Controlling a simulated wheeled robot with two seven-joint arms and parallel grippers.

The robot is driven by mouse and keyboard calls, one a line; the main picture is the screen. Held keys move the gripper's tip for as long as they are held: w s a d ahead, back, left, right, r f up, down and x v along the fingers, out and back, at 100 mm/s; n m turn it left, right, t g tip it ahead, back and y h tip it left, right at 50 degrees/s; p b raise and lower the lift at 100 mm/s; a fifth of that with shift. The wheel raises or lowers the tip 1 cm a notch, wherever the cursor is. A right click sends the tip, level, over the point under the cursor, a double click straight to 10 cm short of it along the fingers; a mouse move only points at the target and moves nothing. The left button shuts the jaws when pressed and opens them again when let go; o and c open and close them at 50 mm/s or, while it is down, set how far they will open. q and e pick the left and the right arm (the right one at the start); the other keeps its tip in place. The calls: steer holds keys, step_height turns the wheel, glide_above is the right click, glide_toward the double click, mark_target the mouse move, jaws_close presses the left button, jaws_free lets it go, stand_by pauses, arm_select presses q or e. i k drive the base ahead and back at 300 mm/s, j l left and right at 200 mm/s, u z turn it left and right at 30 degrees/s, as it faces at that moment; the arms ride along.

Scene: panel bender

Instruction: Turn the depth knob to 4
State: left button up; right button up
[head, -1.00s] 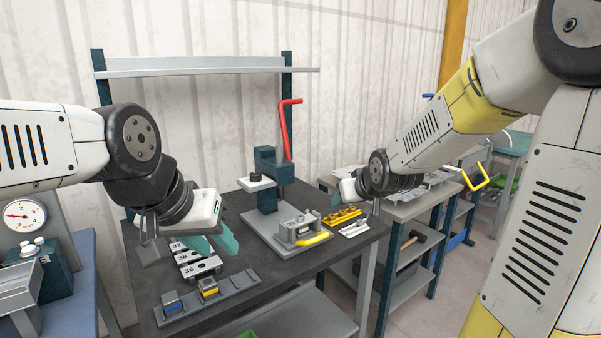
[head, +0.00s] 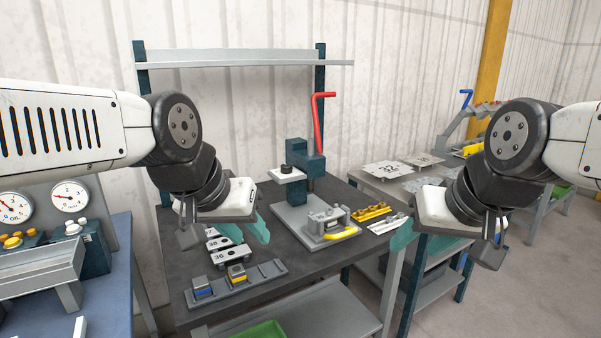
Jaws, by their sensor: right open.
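A small black round knob (head: 287,168) sits on a white plate at the side of the dark teal bending press (head: 297,190), which has a long red lever (head: 318,120). I take it for the depth knob; its marks are too small to read. My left gripper (head: 248,231) is in front and left of the knob, apart from it, with its teal fingers spread and nothing between them. My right gripper (head: 450,236) is to the right of the bench, open and empty, well away from the knob.
The dark bench (head: 350,255) holds numbered blocks (head: 231,255), a grey rack (head: 250,280) with blue and yellow pieces, a grey fixture with a yellow handle (head: 340,236) and yellow parts (head: 372,212). A gauge panel stands left. A table with plates (head: 388,169) stands behind right.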

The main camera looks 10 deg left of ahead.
mark_target(285, 168)
steer(key=i, duration=0.9)
steer(key=j+u, duration=0.05)
steer(key=j, duration=0.05)
